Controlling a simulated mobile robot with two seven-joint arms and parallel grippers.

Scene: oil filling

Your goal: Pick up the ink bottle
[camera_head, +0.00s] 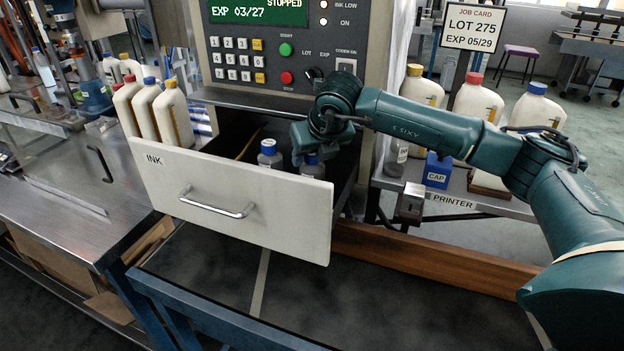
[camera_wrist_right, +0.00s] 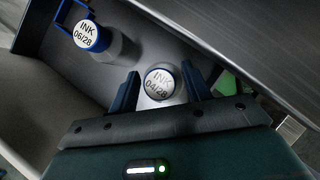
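Two grey ink bottles with blue-edged caps stand in the open drawer. One, with a cap reading INK 06/28, is in the upper left of the wrist view (camera_wrist_right: 88,38); a bottle shows left of my gripper in the head view (camera_head: 270,155). The other, reading INK 04/28 (camera_wrist_right: 160,84), stands between the fingers of my right gripper (camera_wrist_right: 160,88); it also shows under the gripper in the head view (camera_head: 313,168). The right fingers are apart, with small gaps beside the cap. The lower bodies of the bottles are partly hidden. My left gripper is not in view.
The white drawer front (camera_head: 235,205) labelled INK rises before the bottles. The printer's control panel (camera_head: 270,45) stands behind. A job card (camera_head: 474,25) reads LOT 275, EXP 05/29. Large white bottles (camera_head: 176,115) stand left; a blue CAP box (camera_head: 437,172) is right.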

